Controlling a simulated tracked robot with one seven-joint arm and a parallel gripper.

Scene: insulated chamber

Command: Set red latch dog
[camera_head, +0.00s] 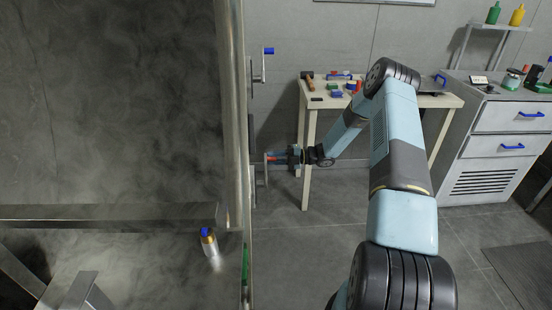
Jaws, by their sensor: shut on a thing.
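The red latch dog (272,159) is on the outer side of the metal frame, at the middle of the picture. Its red handle shows just left of my gripper, and a thin lever runs down from it close to the frame. My gripper (281,158) reaches in from the right and is shut on the red handle. The jaws partly hide the handle, and the far end of the latch dog is too small to make out.
A blue-handled latch (268,51) is higher on the same frame (234,120); a green part (245,264) is low on it. A workbench (425,101) with tools stands behind my arm. A blue-capped bottle (209,243) stands lower left.

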